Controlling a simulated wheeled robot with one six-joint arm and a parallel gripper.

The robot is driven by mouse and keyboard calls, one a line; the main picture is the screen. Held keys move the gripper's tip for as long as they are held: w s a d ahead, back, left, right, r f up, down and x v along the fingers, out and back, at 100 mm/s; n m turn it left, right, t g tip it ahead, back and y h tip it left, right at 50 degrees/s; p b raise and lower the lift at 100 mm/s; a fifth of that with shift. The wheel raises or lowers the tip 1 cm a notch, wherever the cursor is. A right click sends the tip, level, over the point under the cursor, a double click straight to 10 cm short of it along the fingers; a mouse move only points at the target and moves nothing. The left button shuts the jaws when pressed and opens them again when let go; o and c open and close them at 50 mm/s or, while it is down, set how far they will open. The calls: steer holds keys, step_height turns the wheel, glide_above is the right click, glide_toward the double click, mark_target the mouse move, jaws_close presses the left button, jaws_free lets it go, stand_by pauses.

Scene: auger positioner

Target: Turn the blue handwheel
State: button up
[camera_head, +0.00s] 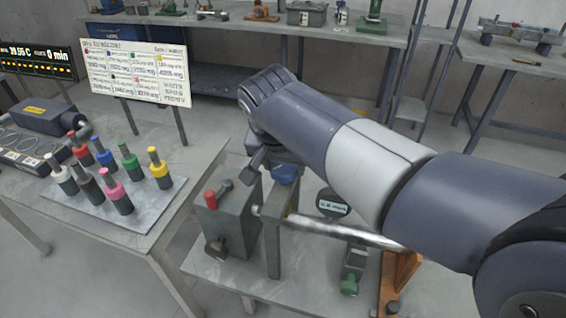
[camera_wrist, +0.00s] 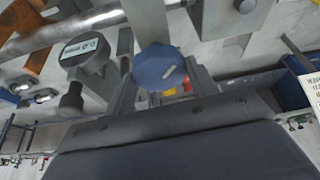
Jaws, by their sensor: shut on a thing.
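A round digital gauge (camera_head: 333,204) stands right of the handwheel. An orange bracket (camera_head: 398,280) supports the rod's right end. Several coloured-top pegs (camera_head: 122,195) stand on the left table.

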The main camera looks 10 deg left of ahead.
steer(key=n+y, duration=0.1)
steer(key=n, duration=0.2)
steer(key=n+y+p, duration=0.1)
steer(key=n, duration=0.2)
steer(key=shift+d+g, duration=0.2)
steer(key=shift+g, duration=0.2)
steer(key=n+y, duration=0.1)
steer(key=n, duration=0.2)
steer(key=n+g, duration=0.1)
steer(key=n, duration=0.1)
steer(key=shift+w+n+g+y+p, duration=0.15)
steer(key=shift+n+g+y+p, duration=0.15)
steer(key=shift+n+y+p, duration=0.1)
steer(key=n+g, duration=0.1)
steer(key=n, duration=0.2)
steer(key=n+g, duration=0.1)
steer(key=n, duration=0.2)
steer(key=shift+w+d+y, duration=0.1)
steer(key=shift+w+y, duration=0.05)
steer(key=shift+y, duration=0.15)
steer(key=n+g+p, duration=0.1)
steer(key=n+g, duration=0.1)
steer(key=n, duration=0.4)
steer(key=shift+w, duration=0.1)
steer(key=shift+f, duration=0.1)
steer(key=o, duration=1)
steer(key=shift+g, duration=0.3)
steer(key=shift+c, duration=0.2)
steer(key=v, duration=1.1)
steer(key=shift+a, duration=0.3)
